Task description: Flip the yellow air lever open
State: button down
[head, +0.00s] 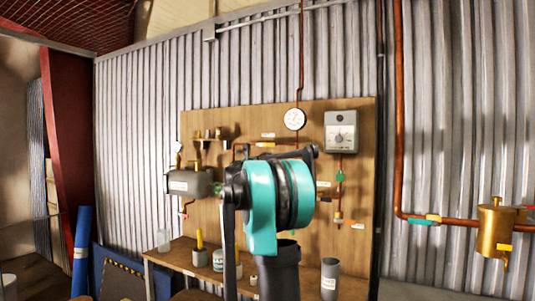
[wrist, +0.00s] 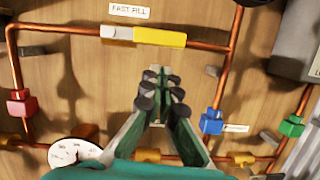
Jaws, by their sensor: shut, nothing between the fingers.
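In the wrist view a yellow lever (wrist: 160,37) lies along a horizontal copper pipe, under a FAST FILL label (wrist: 130,11). A pale block joins its left end. No air label is readable, so I cannot tell if this is the air lever. A small yellow piece (head: 264,144) also shows under a label on the board in the head view. My gripper (wrist: 160,92) is shut and empty, its dark fingertips together, below the yellow lever in the picture and apart from it. In the head view my arm hides the gripper.
Red (wrist: 21,103), blue (wrist: 211,121) and green (wrist: 291,126) valve pieces sit on nearby pipes. A round gauge (wrist: 75,151) is at lower left. A grey box (head: 340,131) is on the wooden board (head: 230,122). Bottles and pots stand on the bench (head: 178,257) below.

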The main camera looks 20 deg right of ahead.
jog(key=f+v, duration=0.1)
jog(key=v, duration=0.9)
jog(key=shift+f, duration=0.45)
jog(key=s+a+f+m+g+y, duration=0.15)
jog(key=s+f+m, duration=0.4)
jog(key=f, duration=0.55)
jog(key=s+a+f+m+g+y, duration=0.1)
jog(key=s+f+m+g+y, duration=0.2)
jog(key=s+f+m, duration=0.5)
jog(key=s+a+f+m+g+y, duration=0.1)
jog(key=s+f+m+g+y, duration=0.15)
jog(key=s+f, duration=0.7)
jog(key=s+a+f+m+y, duration=0.4)
jog(key=s+a+f, duration=0.3)
jog(key=a+f, duration=0.2)
jog(key=s+a+f+m+g+y, duration=0.1)
jog(key=s+a+f+m+y, duration=0.3)
jog(key=s+a+f, duration=0.4)
notch_tip(320, 180, down, 6)
jog(key=shift+s+a+f+y, duration=0.25)
jog(key=shift+a+y, duration=0.35)
jog(key=shift+y, duration=0.2)
